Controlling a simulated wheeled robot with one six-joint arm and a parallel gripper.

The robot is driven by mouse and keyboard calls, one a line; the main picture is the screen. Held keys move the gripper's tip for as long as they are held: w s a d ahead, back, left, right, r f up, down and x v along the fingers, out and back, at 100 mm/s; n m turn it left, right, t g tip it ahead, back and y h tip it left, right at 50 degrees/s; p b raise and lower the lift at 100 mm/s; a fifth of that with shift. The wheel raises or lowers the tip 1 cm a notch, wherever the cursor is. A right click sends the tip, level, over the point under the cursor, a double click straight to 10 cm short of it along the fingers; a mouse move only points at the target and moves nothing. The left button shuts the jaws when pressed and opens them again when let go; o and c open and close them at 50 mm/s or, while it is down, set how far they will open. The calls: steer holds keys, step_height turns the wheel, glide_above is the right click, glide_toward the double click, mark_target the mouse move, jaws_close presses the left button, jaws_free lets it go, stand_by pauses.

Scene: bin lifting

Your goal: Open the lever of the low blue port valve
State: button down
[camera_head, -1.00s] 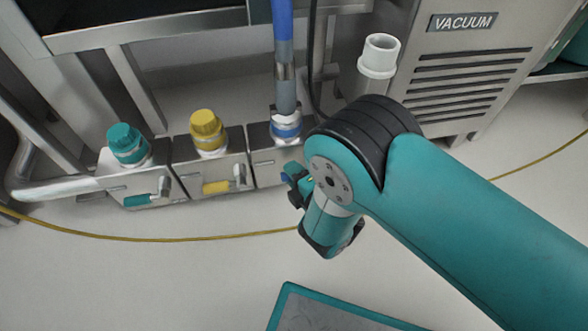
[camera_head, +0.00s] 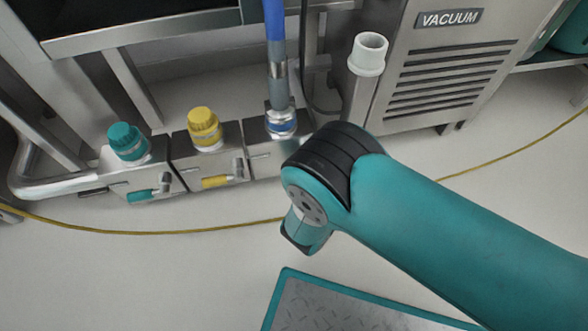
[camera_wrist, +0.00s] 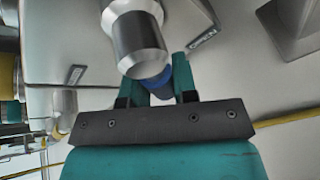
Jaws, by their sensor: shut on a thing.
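The blue port valve (camera_head: 280,124) is a steel box with a blue ring, and a blue-and-grey hose stands in its top. In the head view my arm covers its lever and my gripper's fingers. In the wrist view my gripper (camera_wrist: 158,84) is shut on the blue lever (camera_wrist: 157,82), with one teal finger on each side of it. A round steel hub (camera_wrist: 139,42) stands in front of the lever and hides part of it. How far the lever is turned cannot be told.
A yellow-capped valve (camera_head: 205,128) and a teal-capped valve (camera_head: 128,142) stand to the left, each with its own lever. The vacuum unit (camera_head: 447,70) and a white-topped pipe (camera_head: 368,54) are at right. A yellow cable (camera_head: 160,232) crosses the floor.

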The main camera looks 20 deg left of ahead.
steer(key=shift+w+d+f+n+t+h+b, duration=0.15)
steer(key=shift+w+d+n+t+h, duration=0.3)
steer(key=shift+n, duration=0.3)
steer(key=shift+w+d+f+n+t+h+b, duration=0.1)
steer(key=shift+d+f+n+t+h+b, duration=0.15)
steer(key=shift+d+n+h, duration=0.4)
steer(key=shift+w+d+f+n+t+h+b, duration=0.1)
steer(key=shift+w+d+n+t+h, duration=0.25)
steer(key=shift+n, duration=0.55)
steer(key=c, duration=0.9)
jaws_free()
